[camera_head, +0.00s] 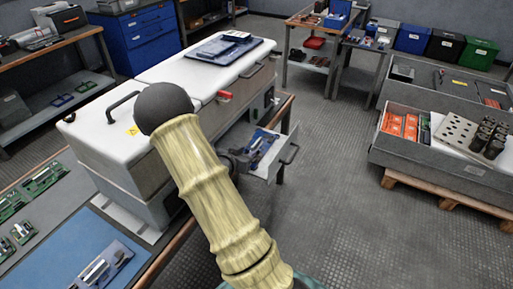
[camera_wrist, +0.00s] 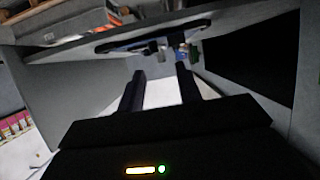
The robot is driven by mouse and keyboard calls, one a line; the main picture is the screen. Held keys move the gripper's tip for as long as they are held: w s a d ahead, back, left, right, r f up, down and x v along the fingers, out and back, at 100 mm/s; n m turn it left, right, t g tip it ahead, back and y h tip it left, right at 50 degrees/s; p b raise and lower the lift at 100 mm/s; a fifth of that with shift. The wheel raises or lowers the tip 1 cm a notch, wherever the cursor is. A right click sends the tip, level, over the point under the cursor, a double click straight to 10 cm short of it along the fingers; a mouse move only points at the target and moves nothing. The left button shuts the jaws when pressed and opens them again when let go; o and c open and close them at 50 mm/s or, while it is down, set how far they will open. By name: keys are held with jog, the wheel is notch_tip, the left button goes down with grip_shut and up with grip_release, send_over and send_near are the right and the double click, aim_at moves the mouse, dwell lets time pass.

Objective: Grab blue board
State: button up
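A blue board (camera_head: 262,148) with small parts on it lies in the open drawer of the white-topped machine in the head view. Another flat dark-blue board (camera_head: 224,47) lies on top of the machine. In the wrist view, a dark, blue-edged piece with small parts (camera_wrist: 150,40) spans the upper middle, beyond my fingertips; I cannot tell for sure whether it is the drawer's board. My gripper (camera_wrist: 160,80) is open, its two dark fingers apart with only a pale surface showing between them. In the head view my arm hides most of the gripper, beside the drawer's left side.
The white-topped machine (camera_head: 110,105) stands left of my arm. A bench with a blue mat (camera_head: 62,250) and green circuit boards (camera_head: 40,180) is at lower left. A grey crate with red boxes (camera_head: 400,125) stands at right. The floor (camera_head: 335,190) between is clear.

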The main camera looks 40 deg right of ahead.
aim_at(252, 148)
jog(key=x, duration=0.5)
jog(key=shift+w+f, duration=0.1)
jog(key=shift+f, duration=0.1)
grip_shut()
